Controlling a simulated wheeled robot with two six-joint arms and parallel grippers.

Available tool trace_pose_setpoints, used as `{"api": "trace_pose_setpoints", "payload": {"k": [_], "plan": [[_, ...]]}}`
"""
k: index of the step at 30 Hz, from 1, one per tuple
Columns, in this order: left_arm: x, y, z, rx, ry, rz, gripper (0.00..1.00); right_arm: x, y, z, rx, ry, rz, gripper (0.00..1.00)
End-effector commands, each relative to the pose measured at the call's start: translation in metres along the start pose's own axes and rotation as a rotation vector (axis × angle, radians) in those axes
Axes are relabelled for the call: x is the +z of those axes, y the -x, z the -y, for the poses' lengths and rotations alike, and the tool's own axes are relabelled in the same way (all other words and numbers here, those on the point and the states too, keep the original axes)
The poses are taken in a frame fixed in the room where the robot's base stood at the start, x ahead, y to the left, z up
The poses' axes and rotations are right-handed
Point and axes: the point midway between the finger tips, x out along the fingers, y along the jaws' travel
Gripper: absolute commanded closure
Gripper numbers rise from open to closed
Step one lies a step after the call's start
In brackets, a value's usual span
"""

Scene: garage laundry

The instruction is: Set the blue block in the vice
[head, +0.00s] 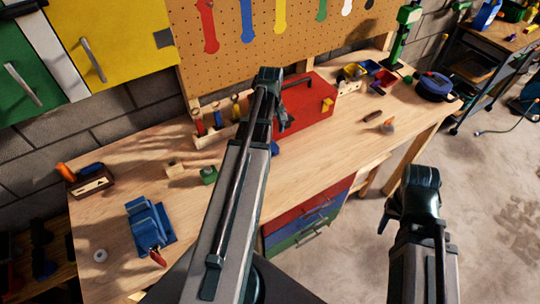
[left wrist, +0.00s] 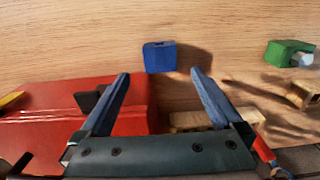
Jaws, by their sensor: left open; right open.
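The blue block (left wrist: 160,56) sits on the wooden bench top, just beyond and between my left gripper's fingertips (left wrist: 161,74), not touching them. In the head view the block (head: 276,149) shows only partly beside my left arm. My left gripper is open and empty, above the bench by the red toolbox. The blue vice (head: 150,226) stands at the bench's front left, with a red part at its near end; its jaw gap is not clear. My right gripper (head: 402,208) is open, off the bench's front edge at the right, and nothing shows in it.
The red toolbox (head: 308,106) stands close to my left gripper and also shows in the left wrist view (left wrist: 35,135). A green object (head: 208,175) and a small wooden piece (head: 175,168) lie between vice and block. A wooden tray (head: 90,181) is at far left.

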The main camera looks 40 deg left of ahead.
Motion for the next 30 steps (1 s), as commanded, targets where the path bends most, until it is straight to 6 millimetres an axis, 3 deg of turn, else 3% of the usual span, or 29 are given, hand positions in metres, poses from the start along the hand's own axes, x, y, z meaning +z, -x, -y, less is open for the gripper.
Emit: {"api": "trace_pose_setpoints", "payload": {"k": [1, 4, 17, 30], "plan": [[0.0, -0.015, 0.0, 0.0, 0.0, 0.0, 0.0, -0.001, -0.015, 0.002, 0.0, 0.0, 0.0, 0.5], [0.0, -0.028, 0.0, 0.0, -0.001, 0.0, 0.0, -0.002, -0.027, 0.003, 0.0, 0.0, 0.0, 0.5], [0.0, -0.039, 0.0, 0.0, -0.001, 0.0, 0.0, -0.002, -0.039, 0.004, 0.0, -0.001, 0.0, 0.5], [-0.001, -0.086, 0.001, 0.0, -0.001, 0.0, 0.0, -0.005, -0.086, 0.008, 0.0, -0.002, 0.0, 0.5]]}}
